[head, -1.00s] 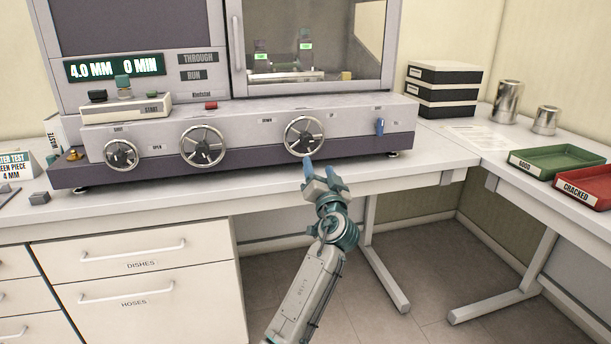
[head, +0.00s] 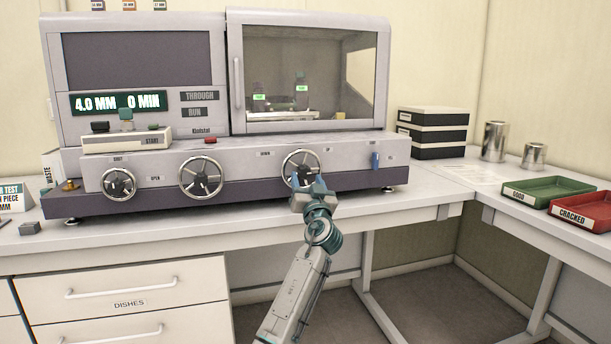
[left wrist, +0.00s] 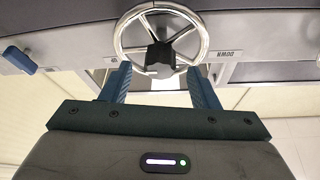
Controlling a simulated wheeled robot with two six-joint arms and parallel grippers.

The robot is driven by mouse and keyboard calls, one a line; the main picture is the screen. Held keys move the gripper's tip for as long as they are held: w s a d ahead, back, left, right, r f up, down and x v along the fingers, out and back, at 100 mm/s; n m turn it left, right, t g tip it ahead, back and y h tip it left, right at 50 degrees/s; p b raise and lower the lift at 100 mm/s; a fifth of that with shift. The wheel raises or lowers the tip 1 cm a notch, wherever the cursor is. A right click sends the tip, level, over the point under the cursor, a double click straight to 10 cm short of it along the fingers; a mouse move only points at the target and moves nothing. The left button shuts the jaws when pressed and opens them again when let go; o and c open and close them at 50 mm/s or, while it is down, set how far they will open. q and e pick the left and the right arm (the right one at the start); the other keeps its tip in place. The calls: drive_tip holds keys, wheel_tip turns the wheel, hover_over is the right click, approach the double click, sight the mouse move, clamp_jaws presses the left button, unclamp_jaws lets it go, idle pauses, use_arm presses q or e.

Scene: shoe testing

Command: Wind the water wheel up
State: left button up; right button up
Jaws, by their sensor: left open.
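The right-hand handwheel (head: 290,162) on the front of the grey machine is a silver spoked ring with a dark hub, between labels that seem to read "DOWN" and "UP". It fills the top of the left wrist view (left wrist: 202,38), by an upside-down "DOWN" label. My left gripper (head: 309,182) is open in front of the wheel's lower part. In the left wrist view its blue fingers (left wrist: 158,74) stand apart at the near rim, with nothing held between them. I cannot tell whether they touch the rim. My right gripper is not in view.
Two more handwheels (head: 201,177) (head: 119,184) are to the left on the same panel. A blue lever (head: 375,161) sits right of the wheel. Green (head: 550,188) and red (head: 590,210) trays lie on the right bench. The bench edge runs below the machine.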

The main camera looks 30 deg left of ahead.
sight(304, 171)
use_arm(q)
drive_tip(key=shift+x, duration=1.35)
